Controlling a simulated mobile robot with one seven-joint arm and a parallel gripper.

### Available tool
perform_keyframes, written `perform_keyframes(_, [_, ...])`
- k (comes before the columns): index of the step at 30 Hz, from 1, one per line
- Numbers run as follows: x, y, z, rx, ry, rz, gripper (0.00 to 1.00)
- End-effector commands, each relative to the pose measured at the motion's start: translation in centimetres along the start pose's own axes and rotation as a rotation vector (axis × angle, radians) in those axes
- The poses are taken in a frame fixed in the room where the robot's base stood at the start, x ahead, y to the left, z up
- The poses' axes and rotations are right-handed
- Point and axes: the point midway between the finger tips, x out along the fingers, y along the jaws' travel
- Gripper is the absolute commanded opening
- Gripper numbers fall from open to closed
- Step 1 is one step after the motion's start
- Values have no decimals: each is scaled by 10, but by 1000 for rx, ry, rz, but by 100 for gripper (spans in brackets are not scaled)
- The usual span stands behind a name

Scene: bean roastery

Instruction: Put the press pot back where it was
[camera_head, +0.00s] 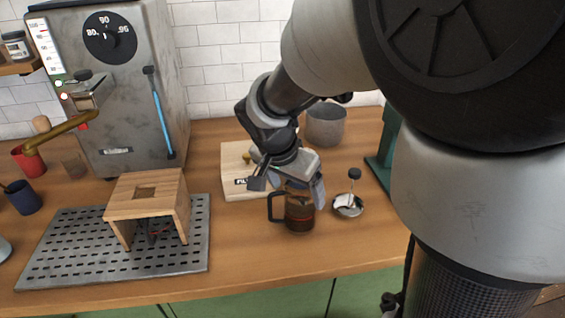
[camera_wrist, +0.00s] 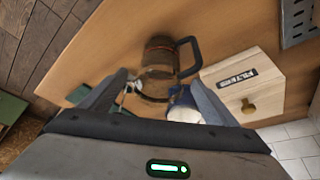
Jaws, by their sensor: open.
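The press pot (camera_head: 299,216) is a glass pot with dark reddish-brown content and a black handle on its left. It stands upright on the wooden counter. My gripper (camera_head: 288,189) is open above and just behind it, pointing down, with its fingers apart. In the wrist view the press pot (camera_wrist: 160,58) shows beyond the fingertips, its handle to the right. The open gripper (camera_wrist: 160,90) has nothing clasped between its fingers. The fingers partly cover the view of the pot's top, so I cannot tell whether they touch it.
A small metal bowl (camera_head: 348,206) with a black-knobbed piece stands close right of the pot. A wooden filters box (camera_head: 240,160) is behind left, a grey canister (camera_head: 325,125) behind. A wooden stand (camera_head: 148,196) sits on a perforated metal tray (camera_head: 70,240) at left. Counter before the pot is clear.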

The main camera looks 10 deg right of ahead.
Motion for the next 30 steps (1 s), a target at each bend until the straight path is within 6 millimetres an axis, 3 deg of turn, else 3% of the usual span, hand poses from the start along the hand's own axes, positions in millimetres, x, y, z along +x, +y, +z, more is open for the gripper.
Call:
perform_keyframes(3, [-26, -1, -1, 1, 0, -5, 82])
perform_keyframes(11, [-52, 3, 0, -4, -6, -5, 82])
perform_keyframes(14, [-63, 19, 0, -49, -40, -39, 82])
perform_keyframes(17, [-83, 48, 6, -156, -80, -116, 82])
perform_keyframes(24, [-132, 110, 36, -506, -4, -300, 82])
perform_keyframes(30, [-145, 128, 52, -676, 85, -329, 82])
